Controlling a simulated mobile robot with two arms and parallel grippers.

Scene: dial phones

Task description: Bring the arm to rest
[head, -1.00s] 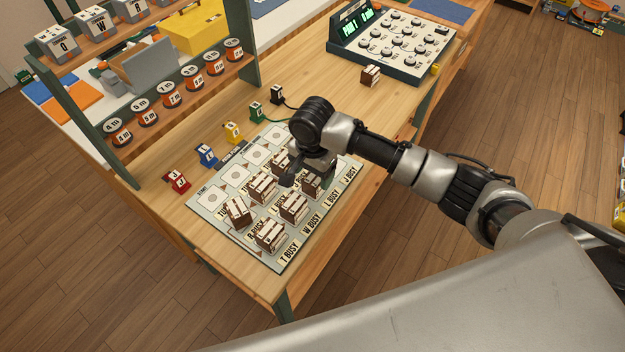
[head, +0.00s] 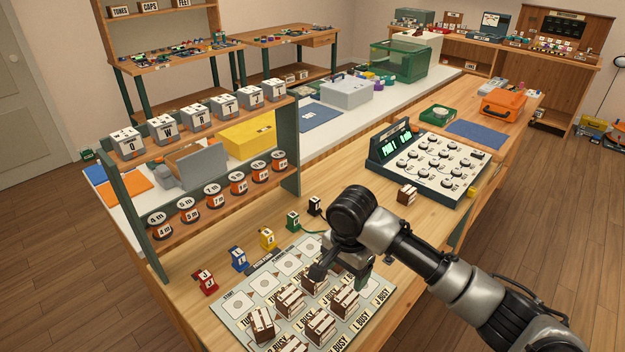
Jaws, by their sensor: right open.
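My right arm comes in from the lower right. Its gripper (head: 340,276) points down over the back right part of the grey printed board (head: 233,303), with its fingers apart. Several brown-and-white blocks stand on the board, among them a front left one (head: 261,325) and one (head: 345,299) just in front of the gripper. The gripper looks empty, but the wrist hides part of the board behind it. My left gripper is not in view.
Small coloured blocks, such as a red one (head: 205,283), line the board's back edge. A dial console (head: 435,165) and a lone brown block (head: 407,194) stand to the right. A shelf rack (head: 152,239) rises at the left. Floor is open at right.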

